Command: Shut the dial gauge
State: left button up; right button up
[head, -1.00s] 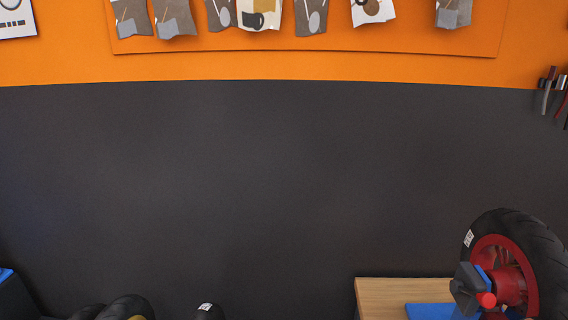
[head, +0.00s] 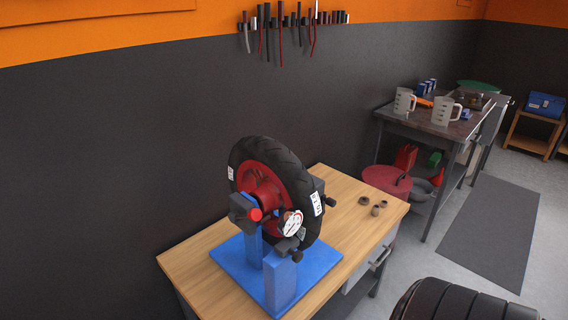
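The dial gauge (head: 291,223) has a round white face. It sits on a blue stand (head: 281,277) in front of a black tyre with a red wheel (head: 262,188). Whether the gauge is open or shut is too small to tell. The stand's blue base plate (head: 234,258) rests on a wooden bench (head: 190,262). Neither of my grippers is in the head view.
Small metal parts (head: 376,208) lie on the bench's right part. A drawer handle (head: 381,258) sticks out from its front. A workbench with jugs (head: 445,111) stands behind right. A tyre stack (head: 462,300) is at the bottom right. A dark mat (head: 490,230) lies on open floor.

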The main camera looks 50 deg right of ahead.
aim_at(289, 222)
jog(key=z, duration=1.5)
